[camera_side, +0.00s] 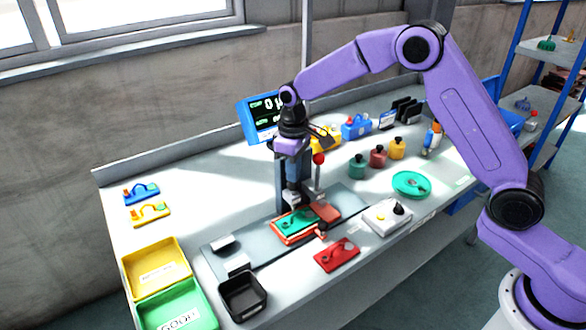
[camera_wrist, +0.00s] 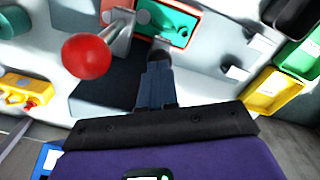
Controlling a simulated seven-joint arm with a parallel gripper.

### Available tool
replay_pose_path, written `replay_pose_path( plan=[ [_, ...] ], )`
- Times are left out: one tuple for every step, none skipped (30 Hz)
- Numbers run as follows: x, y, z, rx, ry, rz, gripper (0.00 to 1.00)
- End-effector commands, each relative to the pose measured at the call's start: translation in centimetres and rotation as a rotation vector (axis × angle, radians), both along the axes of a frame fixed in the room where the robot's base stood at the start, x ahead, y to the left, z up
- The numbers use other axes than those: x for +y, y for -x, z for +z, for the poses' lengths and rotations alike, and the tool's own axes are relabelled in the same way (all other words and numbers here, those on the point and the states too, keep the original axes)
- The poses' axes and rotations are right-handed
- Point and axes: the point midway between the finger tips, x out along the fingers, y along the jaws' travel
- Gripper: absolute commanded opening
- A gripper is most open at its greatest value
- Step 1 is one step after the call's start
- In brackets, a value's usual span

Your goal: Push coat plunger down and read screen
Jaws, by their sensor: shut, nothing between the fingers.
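A press with a dark column (camera_side: 281,187) stands at the middle of the bench, with a red ball knob (camera_side: 319,158) on its metal rod. The knob also shows large in the wrist view (camera_wrist: 86,56), to the left of my fingers. Below lies a green part (camera_side: 296,221) in an orange-red holder (camera_side: 286,239). My gripper (camera_side: 297,186) points down beside the knob, shut and empty, over the green part; its fingertips also show in the wrist view (camera_wrist: 159,64). I cannot tell whether they touch the press. The blue-framed screen (camera_side: 262,115) stands behind, partly hidden by my arm; its reading is not fully legible.
Yellow (camera_side: 184,256) and green (camera_side: 207,306) bins and a black tray (camera_side: 263,298) stand front left. A red part (camera_side: 337,263), a white box with a black knob (camera_side: 375,228) and a green dish (camera_side: 425,187) lie to the right.

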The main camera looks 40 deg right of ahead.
Motion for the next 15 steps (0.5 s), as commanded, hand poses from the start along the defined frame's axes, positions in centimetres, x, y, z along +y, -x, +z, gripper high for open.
replay_pose_path(
  plan=[
    [0.0,0.1,-0.2,0.004,0.001,0.001,0.00],
    [0.0,0.1,-0.3,0.004,0.001,0.001,0.00],
    [0.1,0.1,-0.3,0.004,0.001,0.001,0.00],
    [0.1,0.1,-0.3,0.004,0.001,0.001,0.00],
    [0.0,0.1,-0.3,0.004,0.001,0.001,0.00],
    [0.0,0.1,-0.4,0.004,0.001,0.001,0.00],
    [0.0,0.1,-0.4,0.004,0.001,0.001,0.00],
    [0.0,0.1,-0.4,0.004,0.001,0.001,0.00],
    [0.0,0.1,-0.4,0.005,0.002,0.001,0.00],
    [0.0,0.1,-0.4,0.005,0.002,0.001,0.00],
    [0.0,0.1,-0.3,0.005,0.002,0.001,0.00],
    [0.1,0.1,-0.1,0.004,0.001,0.001,0.00],
    [0.1,0.1,0.1,0.004,0.001,0.001,0.00],
    [0.1,0.1,0.5,0.003,0.001,0.001,0.00],
    [0.0,0.0,1.0,0.001,0.000,0.001,0.00]
  ],
)
